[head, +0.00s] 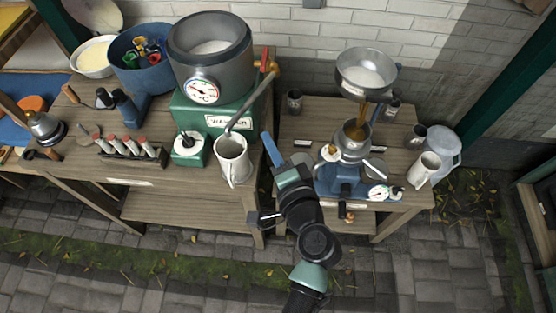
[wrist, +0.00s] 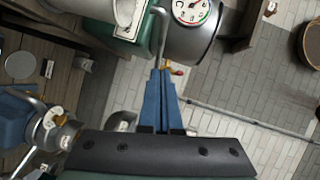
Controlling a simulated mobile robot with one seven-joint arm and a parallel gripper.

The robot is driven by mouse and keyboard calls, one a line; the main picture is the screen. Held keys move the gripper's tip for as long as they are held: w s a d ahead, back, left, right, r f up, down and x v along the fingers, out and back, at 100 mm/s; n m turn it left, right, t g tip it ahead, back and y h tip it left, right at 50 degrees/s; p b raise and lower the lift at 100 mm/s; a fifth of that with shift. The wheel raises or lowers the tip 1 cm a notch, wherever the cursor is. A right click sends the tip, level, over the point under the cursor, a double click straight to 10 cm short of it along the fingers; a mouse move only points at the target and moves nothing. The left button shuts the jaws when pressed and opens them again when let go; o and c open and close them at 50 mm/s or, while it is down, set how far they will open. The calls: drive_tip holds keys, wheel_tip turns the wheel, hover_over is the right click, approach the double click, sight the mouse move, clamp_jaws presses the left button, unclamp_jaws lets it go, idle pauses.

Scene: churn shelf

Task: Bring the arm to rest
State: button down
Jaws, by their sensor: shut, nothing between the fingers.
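My gripper (head: 269,140) is in the gap between the two wooden benches, its blue fingers pointing up and away. In the wrist view my gripper (wrist: 160,74) has its two blue fingers together, with nothing between them. The white jug (head: 232,160) stands upright to its left, under the spout of the steel vat (head: 210,45). The blue separator (head: 342,175) with its steel bowl stands on the right bench, to the right of my gripper. I see no contact between the fingers and anything.
The left bench (head: 75,165) holds a green base, a blue bucket (head: 142,60), a white bowl (head: 93,57) and a row of small tools. The right bench (head: 405,208) holds small metal cups and another white jug (head: 423,170). Paved floor in front is open.

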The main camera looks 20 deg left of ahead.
drive_tip(key=v, duration=0.4)
drive_tip(key=shift+s+a+r+b, duration=0.1)
drive_tip(key=shift+s+b, duration=0.05)
drive_tip(key=shift+b, duration=0.15)
drive_tip(key=w+d+r+n+t+h, duration=0.1)
drive_tip(key=w+d+r+n+t, duration=0.15)
drive_tip(key=r, duration=0.65)
drive_tip(key=w+d+r+n+t+h, duration=0.2)
drive_tip(key=w+r, duration=0.1)
drive_tip(key=r, duration=0.7)
drive_tip(key=w+d+r+n+t+h, duration=0.1)
drive_tip(key=w+d+r+n+t, duration=0.15)
drive_tip(key=r, duration=0.65)
drive_tip(key=s+d+r+t+h, duration=0.1)
drive_tip(key=s+r+t+h, duration=0.1)
drive_tip(key=r, duration=0.6)
drive_tip(key=s+d+r+t+h, duration=0.2)
drive_tip(key=s+r, duration=0.3)
drive_tip(key=r, duration=0.3)
drive_tip(key=s+d+r+t+h, duration=0.2)
drive_tip(key=s+r+t, duration=0.2)
drive_tip(key=r, duration=0.4)
drive_tip(key=shift+s+d+r+n+t+h, duration=0.15)
drive_tip(key=shift+s+r+n+t+h, duration=0.15)
drive_tip(key=shift+h, duration=0.1)
drive_tip(key=shift+w, duration=0.1)
